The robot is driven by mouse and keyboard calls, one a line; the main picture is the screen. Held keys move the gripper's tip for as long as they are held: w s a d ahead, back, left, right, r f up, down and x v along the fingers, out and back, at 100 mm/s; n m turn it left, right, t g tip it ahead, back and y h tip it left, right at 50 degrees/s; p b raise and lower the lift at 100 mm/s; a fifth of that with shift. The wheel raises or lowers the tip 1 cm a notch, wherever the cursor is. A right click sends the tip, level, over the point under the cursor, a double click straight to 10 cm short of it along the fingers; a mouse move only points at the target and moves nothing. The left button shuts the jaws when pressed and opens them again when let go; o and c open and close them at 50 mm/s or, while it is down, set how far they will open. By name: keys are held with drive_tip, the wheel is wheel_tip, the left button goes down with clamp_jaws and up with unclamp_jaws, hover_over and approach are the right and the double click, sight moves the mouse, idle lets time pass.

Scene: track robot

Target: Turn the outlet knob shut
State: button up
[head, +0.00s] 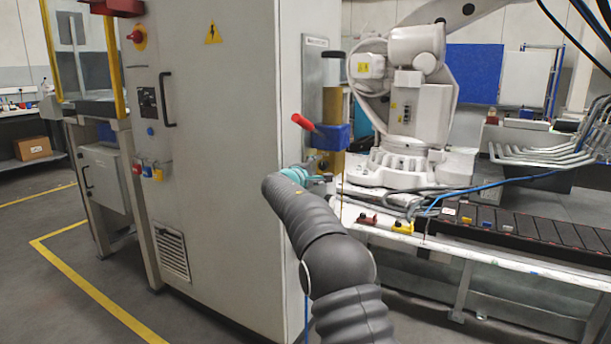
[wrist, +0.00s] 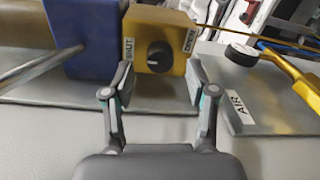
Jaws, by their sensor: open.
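The outlet knob (wrist: 159,53) is a round black knob with a small pale mark, on a yellow block (wrist: 172,20). A SHUT label is on its left and an OPEN label on its right. I cannot clearly tell which way the mark points. My gripper (wrist: 160,74) is open, with one finger on each side of the knob and nothing between them; the fingertips appear short of it. In the head view my gripper (head: 322,178) is at the side of the grey cabinet, below the blue block (head: 335,137); the knob cannot be made out there.
The blue block with a metal rod (wrist: 40,70) adjoins the yellow block on the left. A red-ended lever (head: 304,122) sticks out above my gripper. A plate marked AIR (wrist: 240,100), a black-and-white round part (wrist: 241,54) and a yellow handle (wrist: 288,66) are on the right.

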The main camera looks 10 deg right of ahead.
drive_tip(key=v, duration=1)
drive_tip(key=shift+f, duration=0.15)
drive_tip(key=s+d+f+m+g+y, duration=0.25)
drive_tip(key=s+f+g, duration=0.35)
drive_tip(key=s+f, duration=0.75)
drive_tip(key=s+d+m+y, duration=0.1)
drive_tip(key=s+m+y, duration=0.1)
drive_tip(key=s, duration=1.2)
drive_tip(key=s+d+m+g+y, duration=0.1)
drive_tip(key=s+m, duration=0.4)
drive_tip(key=s, duration=0.9)
drive_tip(key=s+d+m+g+y, duration=0.1)
drive_tip(key=s+d+m+y, duration=0.2)
drive_tip(key=s, duration=1.1)
drive_tip(key=shift+s+r+y, duration=0.15)
drive_tip(key=shift+r+y, duration=0.2)
drive_tip(key=shift+y, duration=0.5)
